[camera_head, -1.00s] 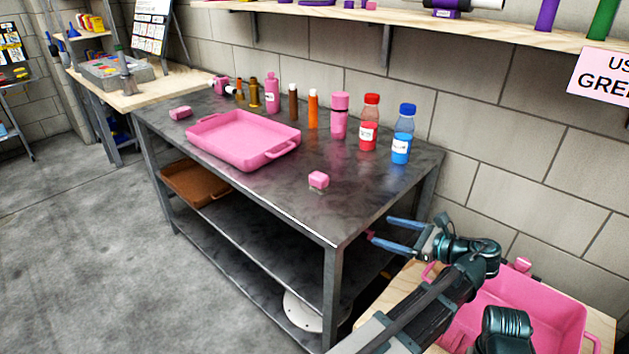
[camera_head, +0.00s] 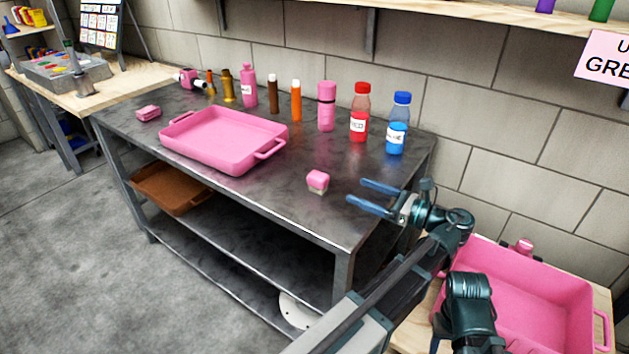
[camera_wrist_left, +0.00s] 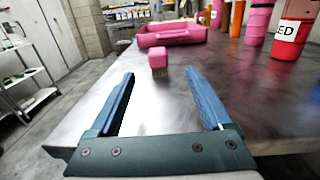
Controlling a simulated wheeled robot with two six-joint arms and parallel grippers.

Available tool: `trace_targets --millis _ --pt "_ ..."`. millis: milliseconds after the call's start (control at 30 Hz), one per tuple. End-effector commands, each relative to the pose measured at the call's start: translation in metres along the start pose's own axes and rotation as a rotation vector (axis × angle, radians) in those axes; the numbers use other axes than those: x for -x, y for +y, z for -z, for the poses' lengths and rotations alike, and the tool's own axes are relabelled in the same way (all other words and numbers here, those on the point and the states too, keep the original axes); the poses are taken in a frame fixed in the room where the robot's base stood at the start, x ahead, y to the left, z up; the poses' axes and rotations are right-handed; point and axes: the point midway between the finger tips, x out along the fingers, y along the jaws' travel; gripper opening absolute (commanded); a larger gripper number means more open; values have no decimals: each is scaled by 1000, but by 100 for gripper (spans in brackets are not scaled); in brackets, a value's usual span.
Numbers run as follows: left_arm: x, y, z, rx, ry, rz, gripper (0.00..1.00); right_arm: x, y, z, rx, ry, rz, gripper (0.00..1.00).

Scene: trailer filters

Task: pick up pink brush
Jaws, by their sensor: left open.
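The pink brush (camera_head: 318,181) is a small block with a pink top and pale bristles below. It stands on the dark metal table (camera_head: 290,215) near its front right part. My left gripper (camera_head: 364,192) is open and empty, to the right of the brush and apart from it, with its blue fingers pointing toward it. In the left wrist view the brush (camera_wrist_left: 158,62) lies ahead, beyond the tips and between the lines of the two fingers (camera_wrist_left: 160,82). My right gripper is not in view.
A pink tray (camera_head: 222,140) is left of the brush. Several bottles and tubes, including a red bottle (camera_head: 360,112) and a blue bottle (camera_head: 397,124), line the back. Another pink block (camera_head: 148,113) sits far left. A pink bin (camera_head: 520,300) stands at right. The tabletop around the brush is clear.

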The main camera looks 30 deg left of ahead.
Motion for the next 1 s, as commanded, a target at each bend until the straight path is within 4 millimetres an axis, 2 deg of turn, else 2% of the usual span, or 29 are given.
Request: trace_targets --millis 200,400,767,1000 --pt "-42 2 0 1 1 -4 82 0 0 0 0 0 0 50" --pt "-71 2 0 1 1 -3 82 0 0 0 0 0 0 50" --pt "-82 1 0 1 1 -1 82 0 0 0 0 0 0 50" --pt "-108 6 1 1 1 -4 82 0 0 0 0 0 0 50"
